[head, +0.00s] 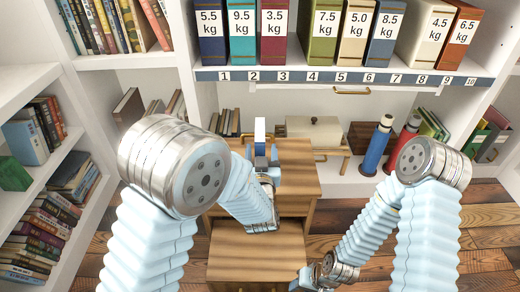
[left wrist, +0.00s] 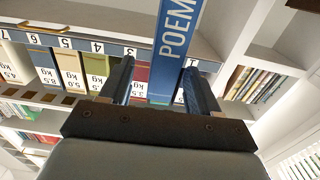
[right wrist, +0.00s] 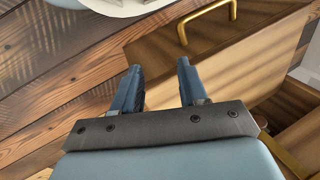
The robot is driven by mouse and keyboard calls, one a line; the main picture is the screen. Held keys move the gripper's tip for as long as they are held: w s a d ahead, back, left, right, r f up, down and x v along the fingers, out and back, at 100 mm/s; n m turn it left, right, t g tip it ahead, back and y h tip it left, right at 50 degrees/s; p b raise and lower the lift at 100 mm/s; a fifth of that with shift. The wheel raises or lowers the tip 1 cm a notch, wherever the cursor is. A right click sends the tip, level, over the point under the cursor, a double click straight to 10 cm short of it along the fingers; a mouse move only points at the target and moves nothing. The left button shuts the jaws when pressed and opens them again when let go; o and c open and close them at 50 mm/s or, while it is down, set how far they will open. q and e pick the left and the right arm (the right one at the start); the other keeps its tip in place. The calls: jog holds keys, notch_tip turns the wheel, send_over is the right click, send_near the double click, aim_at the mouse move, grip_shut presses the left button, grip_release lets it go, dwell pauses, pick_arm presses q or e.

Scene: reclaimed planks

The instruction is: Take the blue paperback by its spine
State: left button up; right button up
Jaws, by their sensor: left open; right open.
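The blue paperback (left wrist: 177,40) shows its spine, lettered "POEM", in the left wrist view. It stands between the two fingers of my left gripper (left wrist: 160,85), with a gap at each finger. In the head view the paperback (head: 260,132) is upright and narrow, just beyond my left gripper (head: 263,162), which hides its lower part. My left gripper is open. My right gripper (right wrist: 160,85) is open and empty above the wooden furniture and plank floor. In the head view its fingers are low at the bottom edge and hard to make out.
A wooden drawer cabinet (head: 296,182) stands below the left gripper. Behind it, a white shelf holds weight-labelled volumes (head: 325,32) above a numbered strip (head: 345,77). A beige box (head: 313,131), blue cylinder (head: 376,147) and red cylinder (head: 403,139) stand lower. Bookshelves flank the left.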

pick_arm(q)
jog(key=w, duration=0.6)
jog(key=shift+a+r+p, duration=0.2)
jog(key=shift+p, duration=0.15)
jog(key=shift+s, duration=0.1)
grip_shut()
